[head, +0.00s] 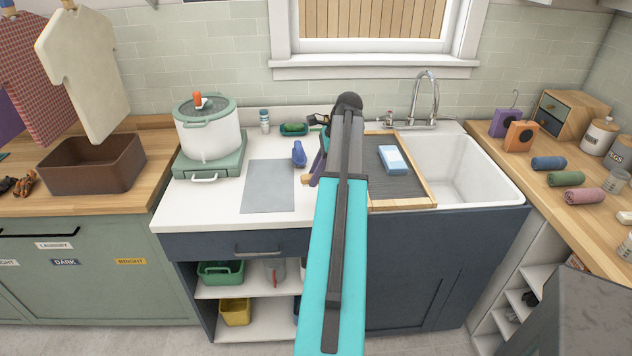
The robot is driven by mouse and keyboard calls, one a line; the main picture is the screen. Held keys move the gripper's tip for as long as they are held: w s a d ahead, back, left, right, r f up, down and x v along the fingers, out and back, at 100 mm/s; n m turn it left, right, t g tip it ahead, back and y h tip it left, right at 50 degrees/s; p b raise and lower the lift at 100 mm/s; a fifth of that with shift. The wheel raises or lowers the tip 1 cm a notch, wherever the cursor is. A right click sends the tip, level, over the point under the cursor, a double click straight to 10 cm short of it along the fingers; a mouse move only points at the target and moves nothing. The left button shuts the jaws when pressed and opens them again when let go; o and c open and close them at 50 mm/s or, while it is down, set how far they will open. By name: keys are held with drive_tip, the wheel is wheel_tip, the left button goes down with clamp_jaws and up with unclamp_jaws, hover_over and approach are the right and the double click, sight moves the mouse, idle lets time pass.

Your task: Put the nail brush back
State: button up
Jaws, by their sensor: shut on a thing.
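My gripper (317,168) shows only in part at the left side of my arm, over the white counter left of the sink. It is shut on a small pale wooden piece, which I take to be the nail brush (306,179). Only its left end shows; my arm hides the rest, so I cannot tell whether it touches the counter. A small green dish (294,129) with something green in it stands behind, near the wall. A blue upright item (299,154) stands just left of my gripper.
A grey mat (269,187) lies on the counter, with a white pot (209,133) on a green stove to its left. A dark ribbed board (408,189) with a blue-and-white block (393,160) lies right of my arm, beside the white sink (462,172). A small bottle (265,121) stands at the back.

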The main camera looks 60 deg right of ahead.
drive_tip(key=shift+w+d, duration=0.1)
drive_tip(key=shift+d, duration=0.25)
drive_tip(key=shift+f+p, duration=0.65)
drive_tip(key=shift+f, duration=1.15)
drive_tip(key=o, duration=1)
drive_tip(key=shift+f, duration=0.1)
drive_tip(key=b+v, duration=0.2)
drive_tip(key=v, duration=0.9)
drive_tip(key=shift+r, duration=0.65)
drive_tip(key=shift+r, duration=0.1)
